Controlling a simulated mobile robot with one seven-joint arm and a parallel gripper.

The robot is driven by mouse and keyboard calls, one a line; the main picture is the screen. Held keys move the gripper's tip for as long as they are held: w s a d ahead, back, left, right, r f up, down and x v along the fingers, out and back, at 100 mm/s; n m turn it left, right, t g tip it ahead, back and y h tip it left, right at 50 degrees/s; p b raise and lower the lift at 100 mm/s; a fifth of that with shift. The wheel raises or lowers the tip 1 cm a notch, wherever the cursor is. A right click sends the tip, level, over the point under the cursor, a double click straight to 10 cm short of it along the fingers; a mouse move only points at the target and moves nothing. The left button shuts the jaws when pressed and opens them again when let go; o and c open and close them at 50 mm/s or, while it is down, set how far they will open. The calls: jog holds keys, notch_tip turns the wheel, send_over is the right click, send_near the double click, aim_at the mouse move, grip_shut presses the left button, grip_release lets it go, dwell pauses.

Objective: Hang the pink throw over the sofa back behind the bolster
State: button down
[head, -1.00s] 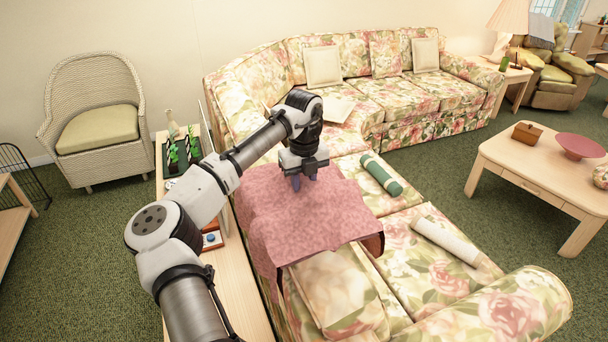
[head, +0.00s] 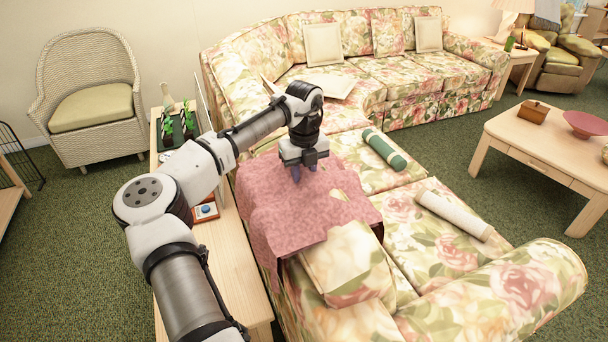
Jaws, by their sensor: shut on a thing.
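The pink throw (head: 300,222) lies spread over the back of the near floral sofa section (head: 455,255). Its left side hangs down the rear of the back, and its right side reaches toward the seat. A small floral patch shows through near its right part. My gripper (head: 305,176) points down at the throw's far part and is shut on it; the fingertips are partly hidden against the cloth. A green roll with pale bands (head: 385,150) and a cream roll (head: 455,213) lie on the seat to the right. I cannot tell which is the bolster.
A narrow wooden table (head: 232,255) runs behind the sofa back, holding small plants (head: 178,130) and a small box with a blue button (head: 205,211). A wicker chair (head: 88,110) stands at left. A coffee table (head: 548,150) stands at right, with green carpet between it and the sofa.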

jog(key=c, duration=1.1)
grip_release()
jog(key=shift+o, duration=0.2)
notch_tip(320, 180, up, 14)
jog(key=b, duration=0.1)
